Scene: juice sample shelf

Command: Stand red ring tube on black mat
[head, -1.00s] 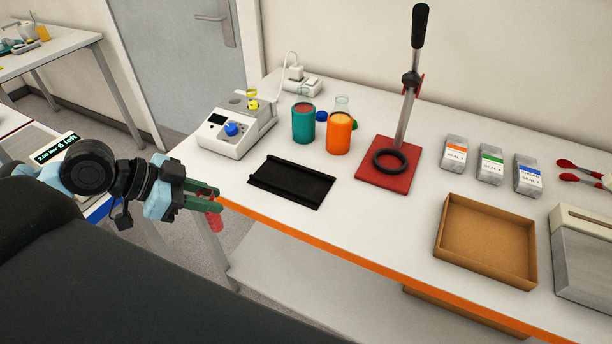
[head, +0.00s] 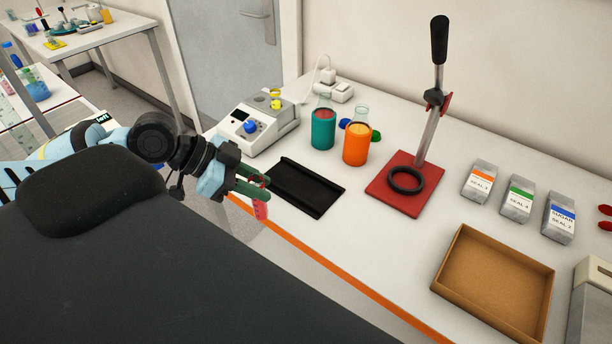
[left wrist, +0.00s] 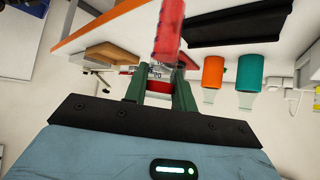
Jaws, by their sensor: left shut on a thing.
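My left gripper (head: 255,184) is shut on the red ring tube (head: 261,208), which hangs down from its green fingers near the front edge of the table. In the left wrist view the red tube (left wrist: 168,32) stands out between the fingertips (left wrist: 160,86). The black mat (head: 303,188) lies flat on the white table just right of the gripper. It is bare and has a raised rim along its long sides. My right gripper does not show.
A white instrument (head: 258,125) stands behind the mat. A teal beaker (head: 323,130) and an orange beaker (head: 357,146) stand behind it to the right. A brown tray (head: 490,290) lies at the front right.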

